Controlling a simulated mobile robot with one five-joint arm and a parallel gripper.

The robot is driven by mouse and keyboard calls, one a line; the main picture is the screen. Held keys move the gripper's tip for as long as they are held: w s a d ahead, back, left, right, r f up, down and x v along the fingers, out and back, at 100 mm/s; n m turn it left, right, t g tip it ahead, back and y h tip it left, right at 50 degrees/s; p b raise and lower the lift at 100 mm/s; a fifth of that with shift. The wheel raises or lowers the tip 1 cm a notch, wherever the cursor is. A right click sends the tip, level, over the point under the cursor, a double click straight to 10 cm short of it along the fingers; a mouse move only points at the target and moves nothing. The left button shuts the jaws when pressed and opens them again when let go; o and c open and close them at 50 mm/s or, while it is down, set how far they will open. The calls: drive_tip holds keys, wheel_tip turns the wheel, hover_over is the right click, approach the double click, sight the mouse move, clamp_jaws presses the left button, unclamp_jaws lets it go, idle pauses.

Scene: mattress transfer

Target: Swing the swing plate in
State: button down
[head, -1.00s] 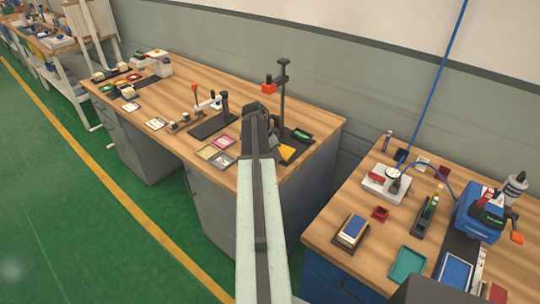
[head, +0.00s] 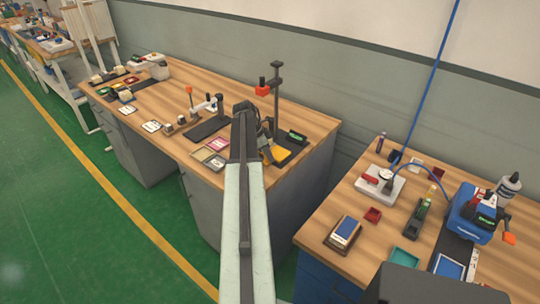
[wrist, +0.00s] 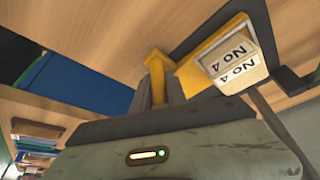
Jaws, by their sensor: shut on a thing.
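The swing plate appears to be the yellow plate (head: 281,154) low on the black post stand (head: 277,95) at the right end of the left bench. In the wrist view, a yellow plate (wrist: 205,55) lies over a dark base, with a pale block (wrist: 236,68) marked "No 4" on it. My gripper (wrist: 160,95) is shut on an upright yellow piece (wrist: 156,66) beside that plate. Whether this piece joins the plate is hidden. In the head view, my arm hides part of the stand's foot, and the grip is too small to make out.
A red clamp head (head: 262,90) sticks out from the post above the plate. A black box with a green display (head: 296,138) stands to the right. Coloured trays (head: 210,156) and a lever fixture (head: 208,125) lie to the left. A second bench (head: 400,220) stands at right.

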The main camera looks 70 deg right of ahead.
drive_tip(key=shift+w, duration=0.2)
drive_tip(key=c, duration=1.3)
unclamp_jaws()
drive_tip(key=shift+s, duration=0.1)
drive_tip(key=p+v, duration=0.7)
drive_tip(key=shift+r, duration=0.35)
